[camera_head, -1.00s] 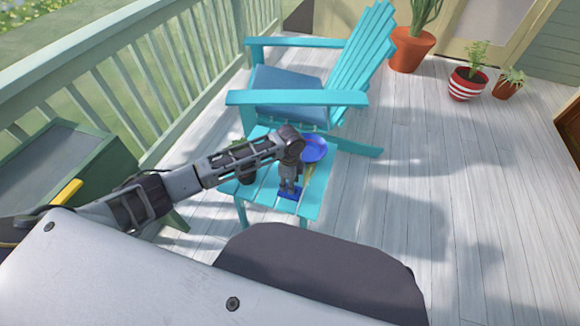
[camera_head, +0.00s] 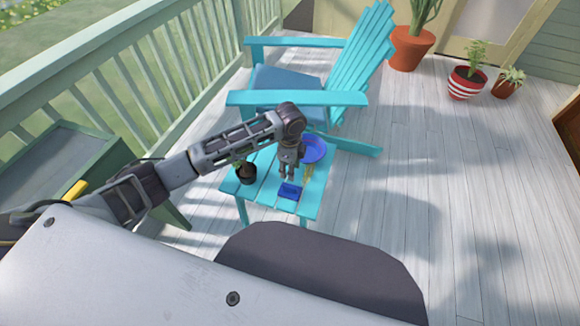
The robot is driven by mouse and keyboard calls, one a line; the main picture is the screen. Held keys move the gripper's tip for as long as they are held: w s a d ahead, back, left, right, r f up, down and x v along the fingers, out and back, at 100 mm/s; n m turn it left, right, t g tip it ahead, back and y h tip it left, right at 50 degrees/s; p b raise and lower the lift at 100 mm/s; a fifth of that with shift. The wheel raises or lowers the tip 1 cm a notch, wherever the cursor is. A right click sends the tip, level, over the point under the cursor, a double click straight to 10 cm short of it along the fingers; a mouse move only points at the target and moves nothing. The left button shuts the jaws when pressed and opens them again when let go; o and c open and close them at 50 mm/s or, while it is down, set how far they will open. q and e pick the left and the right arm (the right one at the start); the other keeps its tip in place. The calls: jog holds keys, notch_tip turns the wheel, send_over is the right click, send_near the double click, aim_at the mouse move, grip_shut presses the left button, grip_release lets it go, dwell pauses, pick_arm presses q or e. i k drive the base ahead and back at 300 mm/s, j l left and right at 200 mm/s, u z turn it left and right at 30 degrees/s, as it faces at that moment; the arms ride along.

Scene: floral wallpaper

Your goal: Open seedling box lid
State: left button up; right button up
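A green box (camera_head: 95,152) with a grey panel top stands at the left by the railing, and a yellow bar (camera_head: 75,190) shows at its near edge. It looks like the seedling box, and its top appears closed. My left arm reaches past its right side. My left gripper (camera_head: 287,175) points down over the small turquoise table, away from the green box, just behind a small blue object (camera_head: 289,191). Nothing clearly shows in its fingers, and their gap is too small to judge. My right gripper is out of view.
The turquoise table (camera_head: 264,193) holds a dark plant pot (camera_head: 246,176), a blue plate (camera_head: 313,149) and something yellowish. A turquoise chair (camera_head: 300,97) stands behind. Potted plants (camera_head: 467,84) stand at the back right. The deck floor (camera_head: 450,190) at right is clear.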

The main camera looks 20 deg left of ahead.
aim_at(74, 187)
jog(key=u, duration=2.65)
jog(key=k+j+u, duration=0.2)
jog(key=i+j, duration=0.1)
